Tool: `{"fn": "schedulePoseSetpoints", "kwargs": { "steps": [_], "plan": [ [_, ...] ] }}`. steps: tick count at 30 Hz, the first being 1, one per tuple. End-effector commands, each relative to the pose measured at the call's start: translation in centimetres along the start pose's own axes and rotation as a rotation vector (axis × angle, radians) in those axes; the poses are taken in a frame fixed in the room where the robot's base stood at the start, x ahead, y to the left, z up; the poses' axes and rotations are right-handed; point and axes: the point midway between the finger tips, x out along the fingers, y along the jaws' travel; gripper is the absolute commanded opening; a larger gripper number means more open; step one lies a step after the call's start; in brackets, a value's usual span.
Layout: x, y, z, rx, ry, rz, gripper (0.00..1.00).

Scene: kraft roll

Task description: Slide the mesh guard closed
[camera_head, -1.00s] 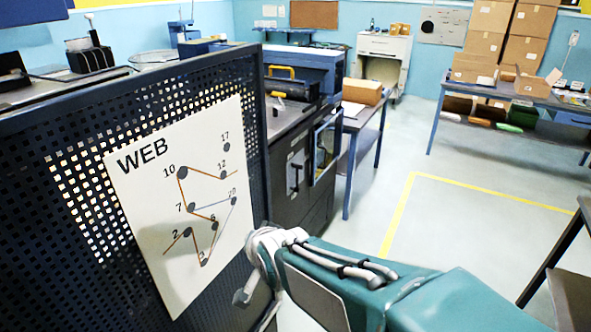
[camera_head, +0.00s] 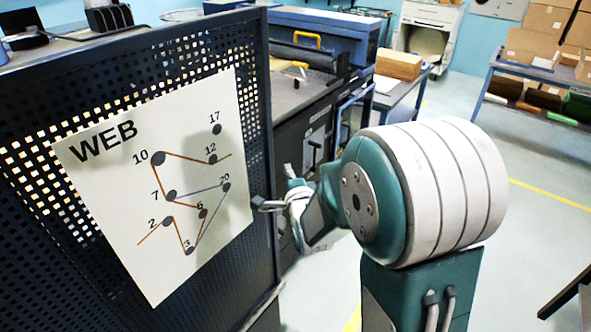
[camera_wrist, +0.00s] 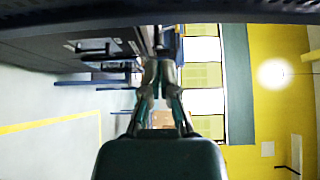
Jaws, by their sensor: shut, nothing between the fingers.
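The mesh guard (camera_head: 254,110) is a dark blue perforated panel that fills the left of the head view. A white sheet marked WEB (camera_head: 165,190), with numbered dots and lines, covers much of its face. My gripper (camera_head: 268,198) is by the guard's right edge, with no object in it. I cannot tell whether a finger touches the guard. In the wrist view my gripper (camera_wrist: 160,68) shows with its fingertips close together. A dark band, perhaps the guard (camera_wrist: 160,12), crosses the top of that view. My forearm hides part of the area right of the guard.
A dark machine with a black handle (camera_head: 315,143) and a yellow handle (camera_head: 307,40) stands beyond the guard's right edge. A small table with a cardboard box (camera_head: 398,64) is behind it. Shelving with boxes (camera_head: 530,45) stands at back right. Open floor lies at right.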

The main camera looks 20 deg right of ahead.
Motion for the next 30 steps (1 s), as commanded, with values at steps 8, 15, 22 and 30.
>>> {"fn": "schedulePoseSetpoints", "kwargs": {
  "steps": [8, 15, 22, 30],
  "plan": [
    [5.0, 0.1, -1.7, 0.012, 0.006, 0.001, 0.00],
    [6.9, 0.0, -0.1, 0.005, 0.000, 0.001, 0.00],
    [5.3, 0.0, 2.0, 0.003, 0.002, 0.001, 0.00],
    [4.9, 0.0, 1.8, 0.008, 0.004, 0.002, 0.00]
  ]
}}
